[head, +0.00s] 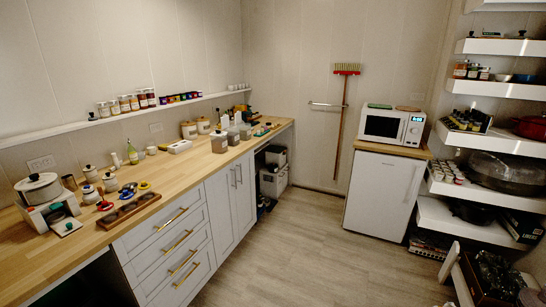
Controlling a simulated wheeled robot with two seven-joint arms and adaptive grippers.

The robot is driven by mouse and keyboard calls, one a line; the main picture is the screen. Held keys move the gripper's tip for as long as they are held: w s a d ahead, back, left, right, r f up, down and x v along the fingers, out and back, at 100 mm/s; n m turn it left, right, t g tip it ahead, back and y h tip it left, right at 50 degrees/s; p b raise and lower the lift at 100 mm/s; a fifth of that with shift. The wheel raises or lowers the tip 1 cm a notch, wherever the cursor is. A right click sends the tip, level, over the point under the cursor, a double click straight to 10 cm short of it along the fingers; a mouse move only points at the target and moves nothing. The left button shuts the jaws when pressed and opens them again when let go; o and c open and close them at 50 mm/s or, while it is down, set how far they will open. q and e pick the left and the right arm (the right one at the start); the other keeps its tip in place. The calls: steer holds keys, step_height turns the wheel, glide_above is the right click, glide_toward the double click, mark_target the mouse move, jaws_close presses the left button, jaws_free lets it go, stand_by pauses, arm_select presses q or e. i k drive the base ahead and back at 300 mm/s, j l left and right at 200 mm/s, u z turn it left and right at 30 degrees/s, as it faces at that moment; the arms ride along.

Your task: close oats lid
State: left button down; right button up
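I cannot tell which container holds the oats; no label is readable at this size. A brownish canister (219,142) with a pale top stands on the wooden counter along the left wall. A clear container (233,136) stands just right of it. Two cream canisters (189,130) and (203,126) with lids stand behind, near the wall. Small white lidded jars (91,173) stand nearer on the counter. I cannot make out an open lid on any of these. Neither of my grippers is in view.
The wooden counter (185,165) also bears a white pot (39,187) and a dark wooden tray (129,210). The floor (290,245) in the middle is clear. A white fridge (383,190) with a microwave (392,127) stands at the back, with loaded shelves (497,143) on the right.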

mark_target(238, 115)
steer(key=i, duration=1.7)
steer(key=i+z, duration=0.2)
steer(key=i, duration=0.3)
steer(key=i+j+z, duration=0.2)
steer(key=i, duration=0.25)
steer(key=i+j+z, duration=0.15)
steer(key=i, duration=0.3)
